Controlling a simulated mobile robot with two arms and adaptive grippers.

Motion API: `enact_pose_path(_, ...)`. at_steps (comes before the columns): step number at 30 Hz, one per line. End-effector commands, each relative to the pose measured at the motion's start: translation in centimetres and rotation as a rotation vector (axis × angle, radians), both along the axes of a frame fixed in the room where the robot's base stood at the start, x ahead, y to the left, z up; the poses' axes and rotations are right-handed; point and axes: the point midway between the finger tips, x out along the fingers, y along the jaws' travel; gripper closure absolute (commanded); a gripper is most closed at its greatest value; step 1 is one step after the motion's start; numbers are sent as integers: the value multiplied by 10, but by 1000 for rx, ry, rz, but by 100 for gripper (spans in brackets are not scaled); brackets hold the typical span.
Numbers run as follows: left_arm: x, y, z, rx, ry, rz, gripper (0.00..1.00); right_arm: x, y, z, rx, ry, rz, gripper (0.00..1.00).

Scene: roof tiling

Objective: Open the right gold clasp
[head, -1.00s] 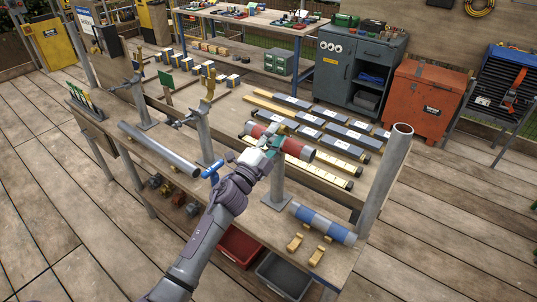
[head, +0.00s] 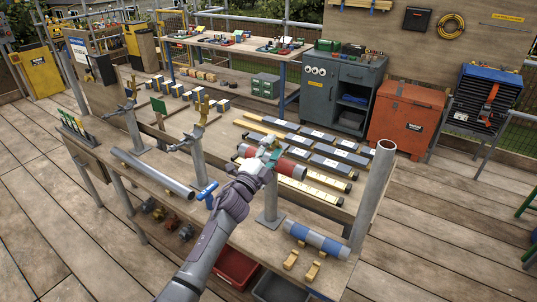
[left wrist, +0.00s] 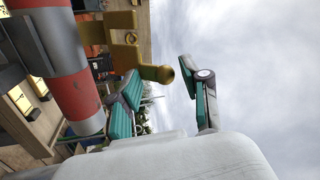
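A red and grey pipe (head: 291,168) rests on the right post (head: 271,200) in the head view; it fills the left of the left wrist view (left wrist: 72,97). The right gold clasp (left wrist: 125,45) shows beside the pipe in the left wrist view, with its knobbed arm (left wrist: 158,73) sticking out to the right. My left gripper (head: 272,150) is at this clasp; in the wrist view its teal fingers (left wrist: 163,80) are spread apart, with the knob near the gap between the tips. Contact cannot be told. My right gripper is out of view.
A grey pipe (head: 153,173) lies along the bench's left part. A blue and grey pipe (head: 316,240) and two gold pieces (head: 291,259) lie at the right front. A tall grey tube (head: 371,195) stands at the right corner. Long dark strips (head: 323,150) lie behind.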

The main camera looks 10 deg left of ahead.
Motion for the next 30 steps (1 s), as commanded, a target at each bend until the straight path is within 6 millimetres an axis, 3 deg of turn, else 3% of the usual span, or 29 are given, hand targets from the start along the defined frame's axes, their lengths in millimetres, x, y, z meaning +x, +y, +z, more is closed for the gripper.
enact_pose_path(18, -98, 30, -28, 0, 1, -1, 54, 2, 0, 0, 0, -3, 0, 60)
enact_pose_path(30, -108, 33, -30, 0, -1, -2, 54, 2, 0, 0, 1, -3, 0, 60)
